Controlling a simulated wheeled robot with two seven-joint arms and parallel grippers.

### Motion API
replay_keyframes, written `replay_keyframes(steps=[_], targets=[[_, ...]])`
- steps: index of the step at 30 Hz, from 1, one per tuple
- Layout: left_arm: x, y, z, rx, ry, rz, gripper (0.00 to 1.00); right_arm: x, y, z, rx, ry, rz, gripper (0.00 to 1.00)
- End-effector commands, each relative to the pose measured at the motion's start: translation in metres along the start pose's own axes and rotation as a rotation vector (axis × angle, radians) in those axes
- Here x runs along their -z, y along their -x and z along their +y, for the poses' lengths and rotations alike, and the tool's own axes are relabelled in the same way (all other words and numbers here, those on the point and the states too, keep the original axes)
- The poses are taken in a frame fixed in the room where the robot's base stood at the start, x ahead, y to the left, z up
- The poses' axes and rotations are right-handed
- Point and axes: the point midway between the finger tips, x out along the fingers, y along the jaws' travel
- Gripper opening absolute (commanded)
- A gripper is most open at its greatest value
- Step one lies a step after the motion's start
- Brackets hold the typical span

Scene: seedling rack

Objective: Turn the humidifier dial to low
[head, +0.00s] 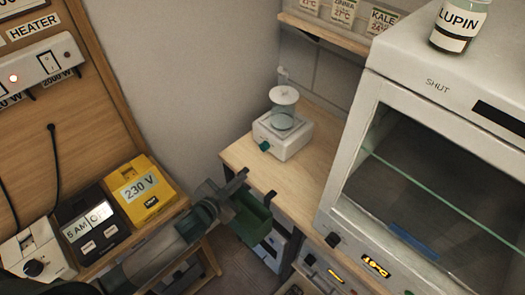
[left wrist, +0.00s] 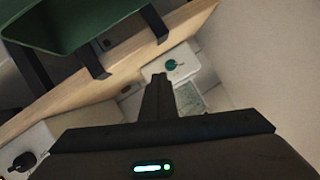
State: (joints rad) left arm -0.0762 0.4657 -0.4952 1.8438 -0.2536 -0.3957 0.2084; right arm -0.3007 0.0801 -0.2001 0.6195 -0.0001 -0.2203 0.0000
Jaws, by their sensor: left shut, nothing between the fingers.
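The humidifier (head: 290,143) is a white box with a clear tank on top, on the wooden bench. Its green dial (head: 265,146) is on the front; its setting is too small to read. In the left wrist view, the humidifier (left wrist: 186,58) and dial (left wrist: 171,64) show just beyond my fingertips. My left gripper (head: 242,174) is shut and empty, in front of and below the dial in the head view, apart from it. In the left wrist view the gripper (left wrist: 162,78) points towards the dial. My right gripper is not in view.
A green bin (head: 252,214) hangs by dark hooks at the bench edge (head: 299,212), close beside my left gripper. A white cabinet (head: 350,150) with a glass shelf stands right. Yellow (head: 145,193) and black boxes stand left. A wall is behind; the bench right of the humidifier is clear.

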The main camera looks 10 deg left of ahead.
Motion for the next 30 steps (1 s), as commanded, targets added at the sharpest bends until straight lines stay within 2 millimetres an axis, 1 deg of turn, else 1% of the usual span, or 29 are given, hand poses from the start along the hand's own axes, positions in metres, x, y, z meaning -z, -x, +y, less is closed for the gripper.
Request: replay_keyframes(steps=[1, 4, 6, 9, 23, 26, 30], targets=[[0.011, -0.004, -0.007, -0.008, -0.03, 0.04, 0.0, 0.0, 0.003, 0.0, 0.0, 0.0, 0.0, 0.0], [0.031, -0.01, -0.013, -0.031, -0.08, 0.119, 0.0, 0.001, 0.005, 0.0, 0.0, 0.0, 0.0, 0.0], [0.039, -0.011, -0.014, -0.045, -0.103, 0.157, 0.0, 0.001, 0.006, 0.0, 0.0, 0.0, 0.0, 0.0], [0.045, -0.012, -0.015, -0.055, -0.119, 0.183, 0.0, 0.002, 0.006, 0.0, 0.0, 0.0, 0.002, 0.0], [0.046, -0.015, -0.014, -0.056, -0.119, 0.186, 0.0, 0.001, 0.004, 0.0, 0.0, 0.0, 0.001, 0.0], [0.047, -0.021, -0.014, -0.056, -0.119, 0.187, 0.0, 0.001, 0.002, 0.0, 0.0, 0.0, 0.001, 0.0], [0.048, -0.034, -0.013, -0.055, -0.119, 0.186, 0.0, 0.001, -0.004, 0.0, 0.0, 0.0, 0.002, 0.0]])
